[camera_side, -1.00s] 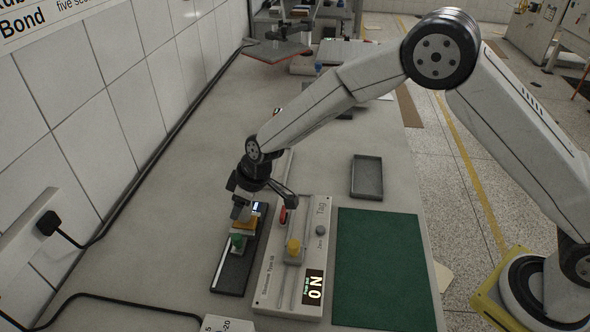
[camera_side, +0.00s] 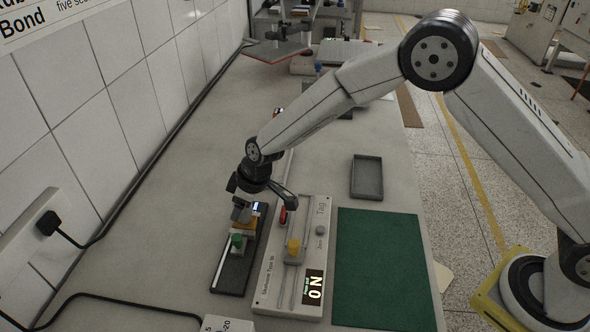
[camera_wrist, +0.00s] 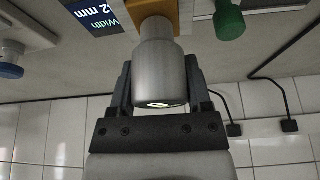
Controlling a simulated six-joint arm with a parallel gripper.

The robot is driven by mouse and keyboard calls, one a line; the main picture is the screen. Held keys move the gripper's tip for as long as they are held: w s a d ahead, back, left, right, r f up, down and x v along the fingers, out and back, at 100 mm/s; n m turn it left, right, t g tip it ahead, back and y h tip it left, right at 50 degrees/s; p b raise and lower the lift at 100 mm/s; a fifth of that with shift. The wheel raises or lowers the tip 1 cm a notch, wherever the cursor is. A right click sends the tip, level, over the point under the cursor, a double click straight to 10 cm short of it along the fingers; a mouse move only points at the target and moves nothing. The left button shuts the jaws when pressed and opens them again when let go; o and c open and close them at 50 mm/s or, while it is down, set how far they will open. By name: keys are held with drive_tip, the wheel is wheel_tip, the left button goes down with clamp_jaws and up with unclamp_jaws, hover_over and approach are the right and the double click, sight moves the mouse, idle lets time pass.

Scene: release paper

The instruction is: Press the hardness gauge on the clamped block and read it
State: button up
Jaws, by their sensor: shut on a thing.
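My gripper (camera_side: 242,198) is over the black clamp fixture (camera_side: 230,274), left of the grey tester. It is shut on the silver cylindrical hardness gauge (camera_wrist: 160,62). In the wrist view the gauge sits between the two dark fingers, with a small pale round face at its near end. Its far end meets or overlaps the orange block (camera_wrist: 146,10), which also shows in the side view (camera_side: 250,225). I cannot tell how firmly they touch. A green knob (camera_side: 238,240) is beside the block. The gauge's reading is not legible.
The grey tester (camera_side: 268,283) with a yellow knob (camera_side: 293,247) and a display (camera_side: 313,287) stands close on the right. Beyond are a green mat (camera_side: 385,270) and a grey tray (camera_side: 366,177). The tiled wall and a cable are on the left.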

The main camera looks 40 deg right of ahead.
drive_tip(key=shift+s+f, duration=0.15)
drive_tip(key=shift+f, duration=0.4)
idle(2.1)
drive_tip(key=shift+r, duration=0.1)
idle(0.6)
drive_tip(key=o, duration=1.2)
drive_tip(key=shift+r, duration=0.1)
drive_tip(key=shift+r, duration=0.15)
drive_tip(key=shift+v, duration=3.75)
drive_tip(key=shift+d, duration=0.1)
